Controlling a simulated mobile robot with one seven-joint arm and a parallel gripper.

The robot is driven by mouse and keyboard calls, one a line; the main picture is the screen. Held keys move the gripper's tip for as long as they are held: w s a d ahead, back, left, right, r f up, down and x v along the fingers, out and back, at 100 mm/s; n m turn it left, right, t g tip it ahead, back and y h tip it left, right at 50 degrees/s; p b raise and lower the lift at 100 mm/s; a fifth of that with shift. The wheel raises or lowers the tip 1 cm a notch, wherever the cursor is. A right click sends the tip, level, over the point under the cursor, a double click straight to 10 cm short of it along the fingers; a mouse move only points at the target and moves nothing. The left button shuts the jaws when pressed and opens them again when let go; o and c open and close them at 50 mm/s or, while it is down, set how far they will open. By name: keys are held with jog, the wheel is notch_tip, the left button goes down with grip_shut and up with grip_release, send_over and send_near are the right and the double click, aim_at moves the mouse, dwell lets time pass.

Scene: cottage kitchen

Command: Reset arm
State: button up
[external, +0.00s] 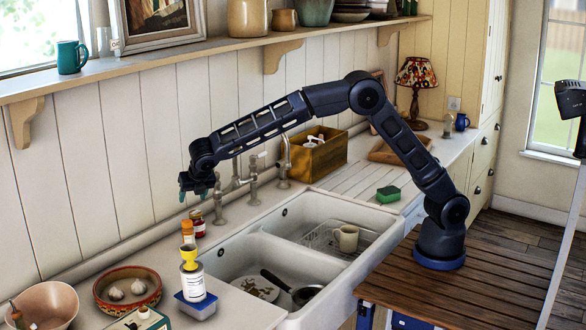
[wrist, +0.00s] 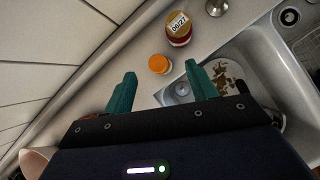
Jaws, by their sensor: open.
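My arm reaches from its base on the wooden slatted top, across the double sink, toward the wall. My gripper (external: 198,190) hangs above the counter behind the left sink basin, pointing down. In the wrist view its two teal fingers (wrist: 160,88) are spread apart with nothing held between them. Below and beyond the fingers are an orange-capped bottle (wrist: 159,64) and a red jar with a dated lid (wrist: 179,27). The gripper touches neither as far as I can see.
The sink (external: 335,290) holds a dirty plate (external: 252,287), a pan (external: 306,294) and a mug (external: 346,238). Taps (external: 252,185) stand behind it. A white-labelled bottle (external: 192,282), a garlic bowl (external: 127,289) and a pink bowl (external: 48,305) crowd the left counter. A shelf (external: 200,53) runs above.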

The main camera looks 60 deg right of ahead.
jog(key=s+d+r+m+t+y, duration=0.1)
jog(key=d+r+m, duration=0.7)
jog(key=d+r, duration=0.75)
jog(key=s+d+r+m+t+y, duration=0.1)
jog(key=d+r+m, duration=0.9)
jog(key=d, duration=0.8)
jog(key=s+d+f+m+g, duration=0.1)
jog(key=s+d+f+m, duration=0.15)
jog(key=s+d, duration=0.65)
jog(key=s+d+f+m+g, duration=0.1)
jog(key=s+d+m, duration=0.2)
jog(key=s+d, duration=0.55)
jog(key=s+d+f+m, duration=0.1)
jog(key=s+f, duration=0.3)
jog(key=s, duration=0.4)
jog(key=s+d+f+m+g, duration=0.1)
jog(key=s+f+m, duration=0.2)
jog(key=s, duration=0.5)
jog(key=s+d+f+m, duration=0.2)
jog(key=s+f, duration=0.3)
jog(key=s, duration=0.3)
jog(key=shift+m, duration=0.55)
